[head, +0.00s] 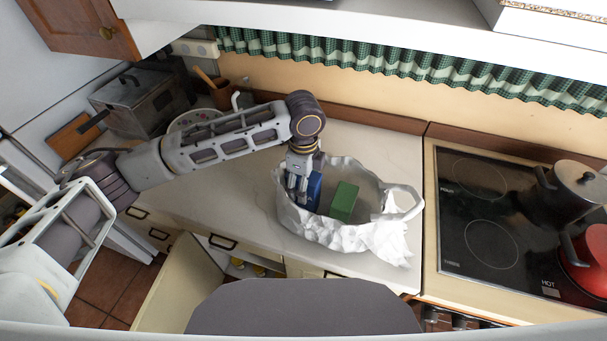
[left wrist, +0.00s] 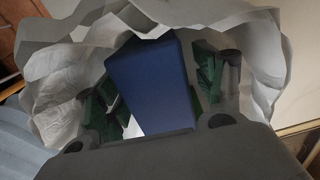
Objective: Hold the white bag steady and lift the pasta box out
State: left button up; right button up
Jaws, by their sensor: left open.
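The white bag (head: 345,236) stands open on the counter, its rim crumpled and a handle loop at its right; its wall also shows in the left wrist view (left wrist: 60,85). A blue box (head: 314,192) and a green box (head: 343,202) stand inside it. No label shows which is the pasta box. My left gripper (head: 301,188) reaches down into the bag at the blue box. In the left wrist view its open fingers lie either side of the blue box (left wrist: 150,85); contact is unclear. The box bottoms are hidden. My right gripper is out of view.
A black hob (head: 485,215) lies right of the bag, with a steel pot (head: 577,195) and a red pot (head: 588,262). A metal appliance (head: 143,98) stands at the back left. The counter (head: 235,190) left of the bag is clear. A cupboard door (head: 185,285) hangs open below.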

pick_arm(q)
jog(key=shift+f, duration=0.4)
jog(key=c, duration=1.5)
